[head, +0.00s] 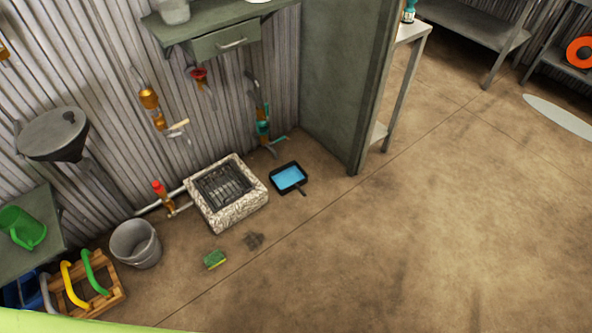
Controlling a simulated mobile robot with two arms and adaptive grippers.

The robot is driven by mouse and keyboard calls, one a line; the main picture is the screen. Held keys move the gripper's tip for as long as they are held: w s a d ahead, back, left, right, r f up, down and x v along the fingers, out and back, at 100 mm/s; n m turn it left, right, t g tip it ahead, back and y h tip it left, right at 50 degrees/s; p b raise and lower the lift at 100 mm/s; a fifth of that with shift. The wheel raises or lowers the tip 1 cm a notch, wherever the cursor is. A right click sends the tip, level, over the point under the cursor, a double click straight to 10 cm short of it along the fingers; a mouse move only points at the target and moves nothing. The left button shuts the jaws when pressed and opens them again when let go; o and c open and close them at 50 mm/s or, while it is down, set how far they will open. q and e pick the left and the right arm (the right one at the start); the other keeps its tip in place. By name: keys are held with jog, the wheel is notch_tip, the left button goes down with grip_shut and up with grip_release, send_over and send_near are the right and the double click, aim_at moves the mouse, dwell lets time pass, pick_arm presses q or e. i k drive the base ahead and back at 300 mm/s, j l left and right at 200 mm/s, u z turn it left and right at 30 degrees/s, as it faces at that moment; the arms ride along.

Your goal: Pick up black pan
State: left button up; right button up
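The black pan (276,187) lies on the brown floor near the middle of the head view. It is a small, square, shallow pan with a bright blue surface inside; I cannot tell whether that is liquid or a lining. The pan sits just right of a stone-edged floor drain with a metal grate (224,186). Neither of my grippers shows in this view.
A grey bucket (136,246) and a wooden crate (98,302) with coloured handles stand at lower left. A green sponge (214,259) lies on the floor. A grey partition (345,80) rises behind the pan. Pipes and valves line the corrugated wall.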

aim_at(290, 176)
jog(key=i+l+u, duration=0.15)
jog(key=l, duration=0.25)
jog(key=i+l+u, duration=0.15)
jog(key=l, duration=0.3)
jog(key=i+l+u, duration=0.2)
jog(key=l, duration=0.25)
jog(key=i+l+u, duration=0.15)
jog(key=l, duration=0.3)
jog(key=i+l+u, duration=0.15)
jog(key=l, duration=0.35)
jog(key=l+u, duration=0.15)
jog(key=l, duration=0.35)
jog(key=i, duration=0.05)
